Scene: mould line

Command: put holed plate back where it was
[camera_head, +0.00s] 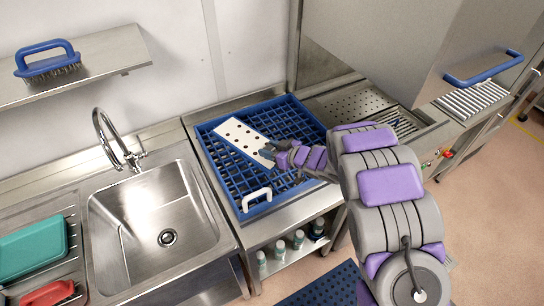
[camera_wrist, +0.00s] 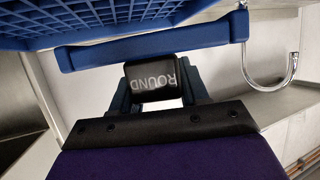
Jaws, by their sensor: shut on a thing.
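The holed plate (camera_head: 240,138), pale and flat with rows of dark round holes, is over the blue gridded rack (camera_head: 213,172) in the head view. My gripper (camera_head: 268,151) is shut on its near right end. I cannot tell whether the plate touches the rack. In the wrist view, a black block marked "ROUND" (camera_wrist: 151,75) is between the fingers of my gripper (camera_wrist: 157,92). The rest of the plate cannot be made out there. The blue rack's grid (camera_wrist: 75,20) fills the upper left of the wrist view.
A steel sink (camera_head: 150,215) with a tap (camera_head: 113,140) is left of the rack. A white handle (camera_head: 256,198) is at the rack's near side. A hood with a blue handle (camera_head: 483,68) stands at right. Bottles (camera_head: 279,249) stand on the shelf below.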

